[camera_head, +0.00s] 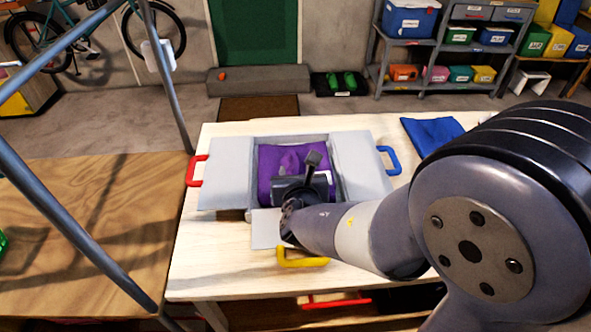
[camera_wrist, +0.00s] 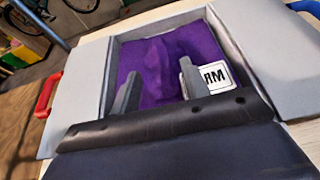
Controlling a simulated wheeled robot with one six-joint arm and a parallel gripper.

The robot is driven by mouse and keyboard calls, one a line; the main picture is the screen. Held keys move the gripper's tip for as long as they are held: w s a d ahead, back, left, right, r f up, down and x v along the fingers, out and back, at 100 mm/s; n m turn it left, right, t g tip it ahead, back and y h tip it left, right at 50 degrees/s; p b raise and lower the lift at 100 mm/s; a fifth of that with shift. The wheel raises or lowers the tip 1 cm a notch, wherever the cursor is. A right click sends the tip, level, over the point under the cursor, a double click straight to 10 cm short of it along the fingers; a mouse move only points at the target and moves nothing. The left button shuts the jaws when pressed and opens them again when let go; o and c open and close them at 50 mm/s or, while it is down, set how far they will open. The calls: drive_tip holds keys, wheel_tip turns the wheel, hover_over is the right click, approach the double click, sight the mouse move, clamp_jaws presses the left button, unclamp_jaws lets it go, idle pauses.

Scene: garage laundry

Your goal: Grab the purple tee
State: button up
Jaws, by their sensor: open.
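The purple tee (camera_head: 290,158) lies folded inside a grey box with its flaps spread open, on the light wooden table. It also shows in the wrist view (camera_wrist: 165,60), with a raised fold in the middle. My gripper (camera_head: 315,168) is over the box; its two fingers (camera_wrist: 160,85) stand apart in front of the tee, with nothing held between them. I cannot tell whether the fingertips touch the cloth. A white label with black letters (camera_wrist: 215,78) shows beside the right finger. My gripper hides the front part of the tee.
The box's flaps (camera_head: 357,168) carry a red handle (camera_head: 195,171), a blue handle (camera_head: 390,160) and a yellow handle (camera_head: 302,262). A blue cloth (camera_head: 432,132) lies at the table's back right. Metal poles (camera_head: 75,235) stand at the left. The table's left front is clear.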

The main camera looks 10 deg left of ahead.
sight(295, 164)
drive_tip(key=shift+x, duration=2.7)
drive_tip(key=shift+c, duration=0.3)
clamp_jaws()
